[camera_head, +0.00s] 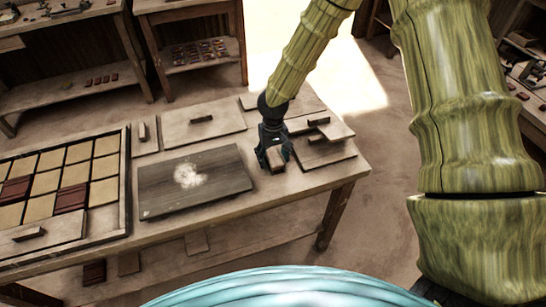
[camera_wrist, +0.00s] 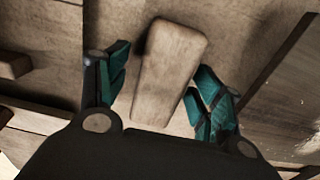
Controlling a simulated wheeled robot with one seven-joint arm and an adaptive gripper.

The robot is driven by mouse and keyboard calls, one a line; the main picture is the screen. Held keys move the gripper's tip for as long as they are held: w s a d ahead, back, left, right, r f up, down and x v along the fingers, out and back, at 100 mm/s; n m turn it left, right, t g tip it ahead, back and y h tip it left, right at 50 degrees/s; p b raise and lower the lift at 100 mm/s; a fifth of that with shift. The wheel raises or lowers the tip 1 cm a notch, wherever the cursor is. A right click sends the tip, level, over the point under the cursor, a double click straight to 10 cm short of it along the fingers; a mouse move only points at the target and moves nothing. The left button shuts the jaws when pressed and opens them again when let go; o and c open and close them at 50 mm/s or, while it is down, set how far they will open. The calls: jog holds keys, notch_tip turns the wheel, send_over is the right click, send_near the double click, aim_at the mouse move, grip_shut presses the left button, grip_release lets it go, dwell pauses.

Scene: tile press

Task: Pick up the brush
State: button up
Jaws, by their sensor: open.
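A pale wooden block with rounded edges, probably the back of the brush (camera_wrist: 172,66), lies on the table (camera_head: 330,192). Any bristles are hidden beneath it. It also shows in the head view (camera_head: 276,163), partly covered by my gripper. My gripper (camera_head: 272,156) is open and low over the right part of the table. In the wrist view its teal fingers (camera_wrist: 158,78) stand on either side of the block. A gap shows on the left; the right finger is very close, and I cannot tell whether it touches.
A dark board (camera_head: 220,187) with white powder lies left of my gripper. Wooden lids with handles (camera_head: 318,153) lie close on the right. A tray of cream and red tiles (camera_head: 124,205) fills the table's left side. A small wooden piece (camera_head: 143,131) lies on a board behind.

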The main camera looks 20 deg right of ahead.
aim_at(273, 153)
jog(key=c, duration=1.2)
jog(key=shift+o, duration=0.2)
jog(key=shift+r, duration=0.1)
jog(key=shift+r+b, duration=0.3)
jog(key=shift+r, duration=0.2)
notch_tip(273, 153, up, 2)
jog(key=shift+b, duration=0.45)
jog(key=s+d+b, duration=0.1)
jog(key=s+d, duration=0.2)
jog(key=s, duration=0.1)
jog(key=s+d+r+b, duration=0.1)
jog(key=s+d, duration=0.2)
jog(key=s, duration=0.1)
jog(key=s+d+r+b, duration=0.1)
jog(key=s+d+b, duration=0.1)
jog(key=s, duration=0.3)
jog(key=shift+s+d, duration=0.1)
jog(key=shift+d, duration=0.45)
jog(key=shift+f, duration=0.1)
